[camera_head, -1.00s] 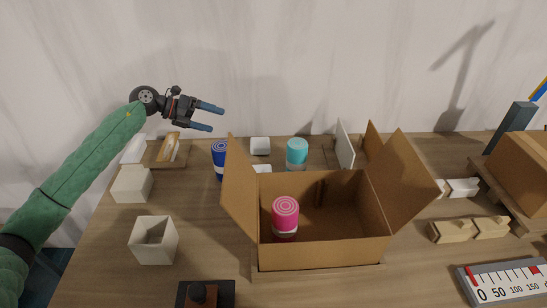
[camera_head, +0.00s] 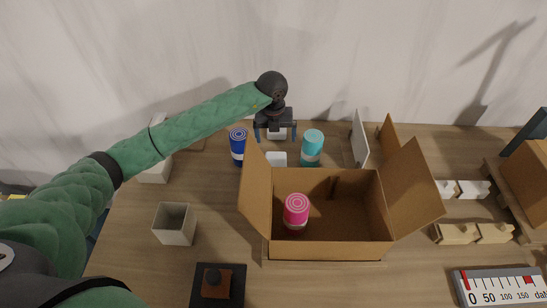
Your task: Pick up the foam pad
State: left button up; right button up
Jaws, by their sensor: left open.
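Two small white pads that could be the foam pad show behind the open box. The far white pad (camera_head: 277,136) lies on the table below my left gripper (camera_head: 276,133). The near white pad (camera_head: 277,158) lies just in front of it. The upper part of that pad is hidden by the gripper body. I cannot tell whether the fingers touch it. My right gripper is not in view.
A blue can (camera_head: 238,146) stands left of the gripper and a teal can (camera_head: 312,148) right of it. An open cardboard box (camera_head: 330,248) with a pink can (camera_head: 296,210) is in front. A white open-topped container (camera_head: 174,224) stands at the left.

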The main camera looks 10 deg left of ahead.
aim_at(276, 159)
pick_arm(q)
jog(key=s+f, duration=0.1)
jog(key=d+f, duration=0.1)
jog(key=f, duration=0.1)
jog(key=shift+s+y, duration=0.3)
jog(key=shift+s, duration=0.1)
jog(key=shift+s+f+b, duration=0.1)
jog(key=shift+f+b, duration=0.35)
jog(key=shift+f, duration=0.15)
notch_tip(276, 159, down, 4)
jog(key=shift+s+a+f+b, duration=0.1)
jog(key=shift+s+a+b, duration=0.05)
jog(key=shift+b, duration=0.3)
jog(key=shift+f, duration=0.45)
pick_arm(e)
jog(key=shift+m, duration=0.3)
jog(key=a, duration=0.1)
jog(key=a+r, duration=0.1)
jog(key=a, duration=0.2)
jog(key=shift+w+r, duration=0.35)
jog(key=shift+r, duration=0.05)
pick_arm(q)
jog(key=shift+c, duration=0.4)
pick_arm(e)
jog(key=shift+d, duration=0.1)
pick_arm(q)
jog(key=c, duration=1)
jog(key=shift+o, duration=0.2)
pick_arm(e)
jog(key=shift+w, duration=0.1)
